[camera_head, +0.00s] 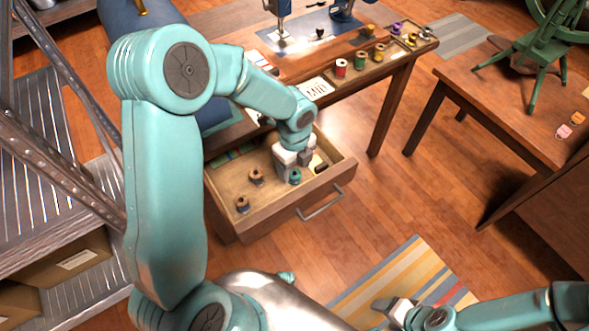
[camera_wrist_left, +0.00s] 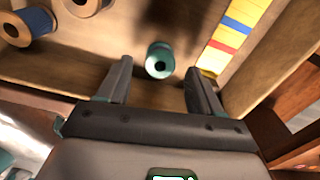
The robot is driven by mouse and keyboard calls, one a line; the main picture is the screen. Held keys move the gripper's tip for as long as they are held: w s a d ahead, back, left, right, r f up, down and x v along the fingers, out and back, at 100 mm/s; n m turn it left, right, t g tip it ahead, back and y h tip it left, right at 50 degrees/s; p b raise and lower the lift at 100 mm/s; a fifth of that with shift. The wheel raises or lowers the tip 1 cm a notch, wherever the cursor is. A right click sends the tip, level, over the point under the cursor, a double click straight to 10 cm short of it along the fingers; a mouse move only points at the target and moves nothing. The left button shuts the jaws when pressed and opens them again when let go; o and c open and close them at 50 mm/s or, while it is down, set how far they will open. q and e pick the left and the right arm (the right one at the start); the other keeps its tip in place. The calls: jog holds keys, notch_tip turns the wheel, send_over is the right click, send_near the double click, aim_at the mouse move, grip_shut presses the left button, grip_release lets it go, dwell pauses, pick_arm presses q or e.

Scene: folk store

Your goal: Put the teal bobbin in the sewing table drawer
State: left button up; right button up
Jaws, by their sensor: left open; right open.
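The sewing table drawer (camera_head: 237,221) is pulled open in the head view, with its pale wooden inside showing. The teal bobbin (camera_head: 295,176) stands in the drawer near its front; it also shows in the left wrist view (camera_wrist_left: 159,60). My left gripper (camera_head: 291,165) reaches down into the drawer. In the left wrist view its two fingers (camera_wrist_left: 158,85) are apart, with the bobbin between and just beyond their tips, and nothing is held. My right gripper (camera_head: 392,307) is open and empty at the bottom of the head view, over the striped rug.
Two wooden bobbins, one (camera_head: 242,204) near the left front corner, stand in the drawer. A colourful strip (camera_wrist_left: 231,32) lies beside the teal bobbin. The sewing table (camera_head: 335,87) carries several spools. A side table (camera_head: 500,110) holding a green spinning wheel stands at the right.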

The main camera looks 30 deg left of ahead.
pick_arm(q)
notch_tip(320, 180, up, 9)
jog(key=p, duration=0.1)
jog(key=shift+f, duration=0.15)
dwell(0.5)
